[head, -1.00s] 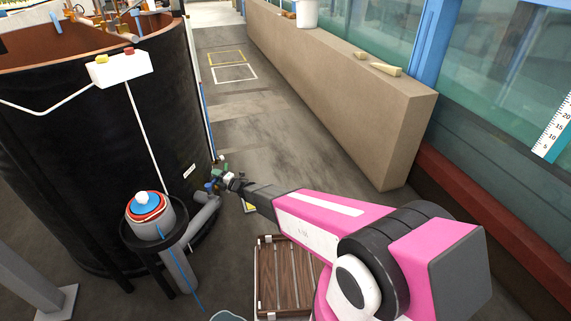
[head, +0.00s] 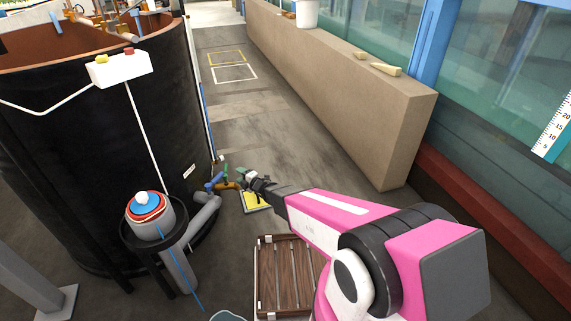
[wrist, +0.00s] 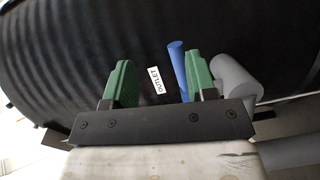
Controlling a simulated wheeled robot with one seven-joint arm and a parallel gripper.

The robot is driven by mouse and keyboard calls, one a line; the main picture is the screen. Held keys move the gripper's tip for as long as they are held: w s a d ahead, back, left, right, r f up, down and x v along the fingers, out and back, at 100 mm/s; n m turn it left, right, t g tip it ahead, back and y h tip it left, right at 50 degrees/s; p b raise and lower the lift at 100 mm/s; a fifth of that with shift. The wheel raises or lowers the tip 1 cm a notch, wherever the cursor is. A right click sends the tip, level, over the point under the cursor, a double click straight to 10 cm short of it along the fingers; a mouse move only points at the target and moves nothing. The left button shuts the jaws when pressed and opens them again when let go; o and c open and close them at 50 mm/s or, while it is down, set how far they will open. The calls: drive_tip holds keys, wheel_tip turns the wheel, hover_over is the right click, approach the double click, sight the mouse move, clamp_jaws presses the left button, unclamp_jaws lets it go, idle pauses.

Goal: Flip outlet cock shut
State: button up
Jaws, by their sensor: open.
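The outlet cock shows low on the side of the black tank, with a blue lever (head: 214,182) and a brass-coloured body (head: 231,185). My gripper (head: 246,175) is just to the right of it in the head view, apart from the lever as far as I can see. In the wrist view my gripper (wrist: 159,80) is open, with its two green fingers spread and nothing held. The blue lever (wrist: 178,68) appears there beside the right finger; its lower end is hidden. The white OUTLET label (wrist: 154,80) is on the tank wall between the fingers.
The black tank (head: 90,150) fills the left. A grey pipe (head: 205,212) and a canister with a blue-and-red top (head: 148,203) stand by the cock. Floor beyond is clear.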

drive_tip(key=d+r+m+g+h, duration=0.1)
drive_tip(key=d+r+m+h, duration=0.2)
drive_tip(key=d+m+h, duration=0.3)
drive_tip(key=d+r+m+h, duration=0.4)
drive_tip(key=d+m, duration=0.4)
drive_tip(key=d, duration=0.7)
drive_tip(key=shift+s+d+g+h, duration=0.3)
drive_tip(key=shift+g+h, duration=0.1)
drive_tip(key=shift+h, duration=0.5)
